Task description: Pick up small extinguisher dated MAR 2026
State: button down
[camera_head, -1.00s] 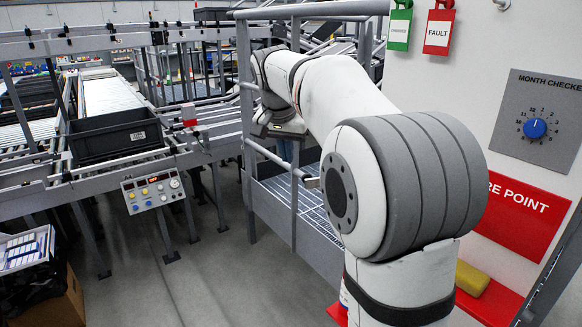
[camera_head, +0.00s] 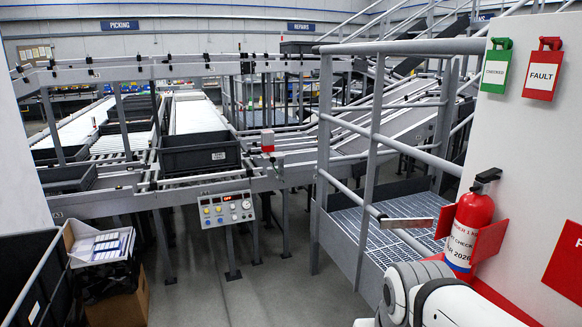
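A small red extinguisher (camera_head: 474,212) with a black top handle stands upright at the right, between the red side plates of a holder (camera_head: 489,241) by the white wall. Its white label is partly turned away; it reads "CHECK…" and what looks like "…R 2026", with the first letters of the month not clear. My arm's white and grey links show at the bottom right, in front of and below the extinguisher.
A grated catwalk (camera_head: 385,238) with grey railings (camera_head: 376,150) lies left of the extinguisher. Green "CHECKED" (camera_head: 496,71) and red "FAULT" (camera_head: 543,74) tags hang on the wall above. Conveyors with a black crate (camera_head: 199,153) and a control box (camera_head: 226,209) stand further left.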

aim_at(475, 210)
jog(key=u, duration=0.9)
jog(key=k, duration=1.35)
jog(key=z, duration=0.9)
jog(key=i, duration=1)
jog(key=z, duration=0.05)
